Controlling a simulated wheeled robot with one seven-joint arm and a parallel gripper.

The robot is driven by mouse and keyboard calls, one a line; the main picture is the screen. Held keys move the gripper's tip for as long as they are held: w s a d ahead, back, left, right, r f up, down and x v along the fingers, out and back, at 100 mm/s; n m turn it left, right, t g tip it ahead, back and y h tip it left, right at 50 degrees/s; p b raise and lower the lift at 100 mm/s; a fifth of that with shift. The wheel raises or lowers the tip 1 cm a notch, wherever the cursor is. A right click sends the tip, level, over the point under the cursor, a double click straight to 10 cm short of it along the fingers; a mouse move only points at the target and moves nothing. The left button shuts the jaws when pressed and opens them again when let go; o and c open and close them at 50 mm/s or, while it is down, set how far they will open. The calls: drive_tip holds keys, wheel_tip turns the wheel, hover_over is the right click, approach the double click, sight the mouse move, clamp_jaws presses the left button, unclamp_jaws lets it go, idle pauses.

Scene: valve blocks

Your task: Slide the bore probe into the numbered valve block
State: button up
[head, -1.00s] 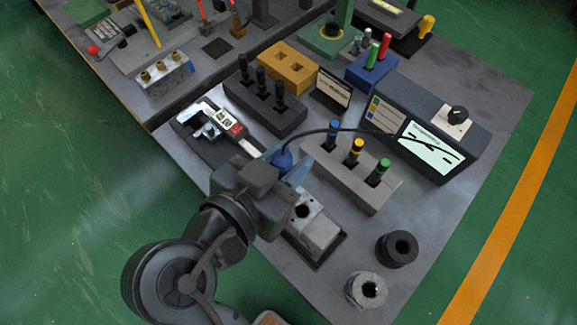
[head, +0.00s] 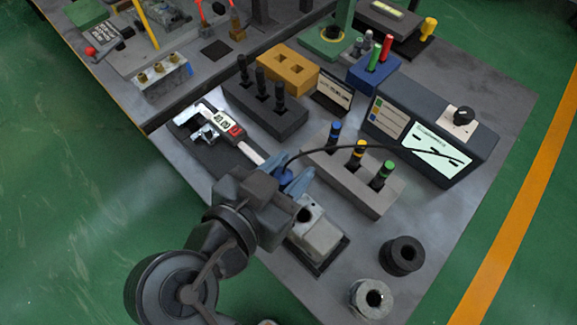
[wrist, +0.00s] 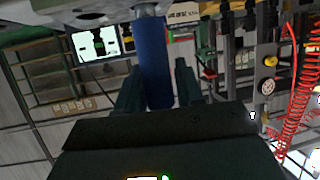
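My gripper (head: 292,181) is shut on the blue handle of the bore probe (wrist: 154,65). In the wrist view the handle stands between the two fingers, with a silvery part at the top edge. In the head view only a little of the blue probe (head: 284,172) shows, and a black cable runs from it towards the gauge box (head: 440,156). A light grey block with a dark bore (head: 322,238) sits on a dark mat, just right of and below my gripper. My gripper partly hides it. I cannot read a number on it. The probe's tip is hidden in the head view.
A grey holder (head: 375,195) with blue, yellow and green-banded plugs stands close right of my gripper. A caliper (head: 218,122) lies to the upper left. A black ring (head: 402,256) and a steel ring (head: 371,298) stand near the front edge. The table right of the rings is clear.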

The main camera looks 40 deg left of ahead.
drive_tip(key=o, duration=0.3)
drive_tip(key=shift+o, duration=0.2)
drive_tip(key=shift+r+p, duration=0.5)
drive_tip(key=shift+r, duration=0.05)
drive_tip(key=shift+s+r, duration=0.2)
drive_tip(key=shift+r, duration=0.05)
drive_tip(key=b+v, duration=0.1)
drive_tip(key=v, duration=1)
drive_tip(key=shift+s, duration=0.3)
